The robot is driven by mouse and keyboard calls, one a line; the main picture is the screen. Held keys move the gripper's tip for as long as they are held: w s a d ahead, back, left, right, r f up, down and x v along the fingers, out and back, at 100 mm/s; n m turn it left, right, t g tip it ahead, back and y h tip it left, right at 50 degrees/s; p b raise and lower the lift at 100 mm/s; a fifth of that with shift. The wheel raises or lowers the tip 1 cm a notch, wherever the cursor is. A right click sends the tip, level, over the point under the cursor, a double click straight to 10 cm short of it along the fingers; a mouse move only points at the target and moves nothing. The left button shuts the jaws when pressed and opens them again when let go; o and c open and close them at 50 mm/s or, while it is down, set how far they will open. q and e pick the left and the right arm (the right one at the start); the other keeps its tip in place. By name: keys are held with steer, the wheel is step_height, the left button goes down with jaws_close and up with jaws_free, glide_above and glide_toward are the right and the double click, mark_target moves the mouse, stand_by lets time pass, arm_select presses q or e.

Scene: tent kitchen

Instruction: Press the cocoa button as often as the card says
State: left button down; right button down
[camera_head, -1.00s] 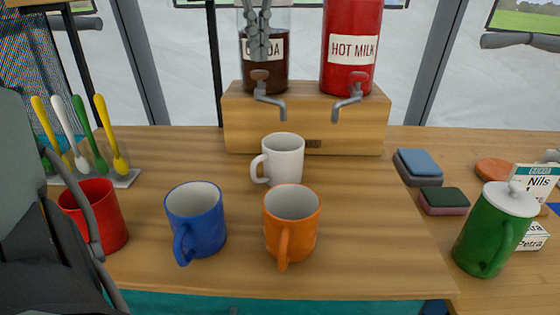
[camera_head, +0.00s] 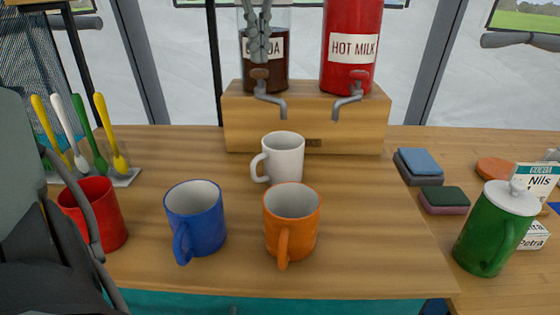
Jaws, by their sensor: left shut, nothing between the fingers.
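The cocoa dispenser (camera_head: 284,75), a clear container with dark brown contents and a label, stands on the left of a wooden block. My left gripper (camera_head: 259,58) is shut and empty, in front of this container, covering part of its label. I cannot make out the cocoa button or tell whether the fingers touch anything. A white mug (camera_head: 284,158) stands below and in front of the cocoa tap (camera_head: 268,95). A card (camera_head: 540,178) with a teal heading and the name Nils stands at the right; the green jug hides part of it, and no number can be read for certain.
The red hot milk dispenser (camera_head: 352,40) stands right of the cocoa. Red (camera_head: 100,215), blue (camera_head: 196,215) and orange (camera_head: 291,220) mugs stand in front. A lidded green jug (camera_head: 492,235), sponges (camera_head: 418,163) and a Petra card (camera_head: 535,237) are at right. Coloured spoons (camera_head: 110,135) stand left.

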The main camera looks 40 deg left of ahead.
arm_select(q)
steer(key=shift+f+b, duration=0.8)
steer(key=shift+f, duration=0.65)
steer(key=shift+r+p, duration=1.65)
step_height(320, 180, up, 4)
steer(key=p, duration=0.4)
steer(key=shift+r, duration=1)
